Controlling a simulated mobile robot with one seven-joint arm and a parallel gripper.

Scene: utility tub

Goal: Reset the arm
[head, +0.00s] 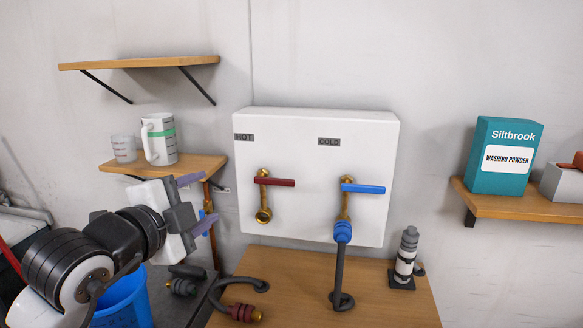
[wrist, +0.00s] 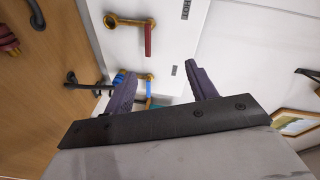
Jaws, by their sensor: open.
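My gripper (head: 200,201) is at the left of the head view, its two purple-grey fingers apart with nothing between them. It is in the air in front of the wall, left of the white tap panel (head: 300,150) and below the small shelf. In the wrist view the open fingers (wrist: 160,82) point toward the panel, with the taps seen beyond them. My arm reaches up from the lower left corner. The hot tap's red lever (head: 275,182) and the cold tap's blue lever (head: 363,189) both lie level. A blue connector (head: 342,232) with a grey hose hangs under the cold tap.
A wooden counter (head: 385,305) holds a loose hose with a red end (head: 245,312) and a grey-white cylinder (head: 405,259). A blue bucket (head: 124,300) stands below my arm. A jug (head: 160,140) and cup (head: 123,148) stand on the left shelf. Washing powder (head: 502,155) stands right.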

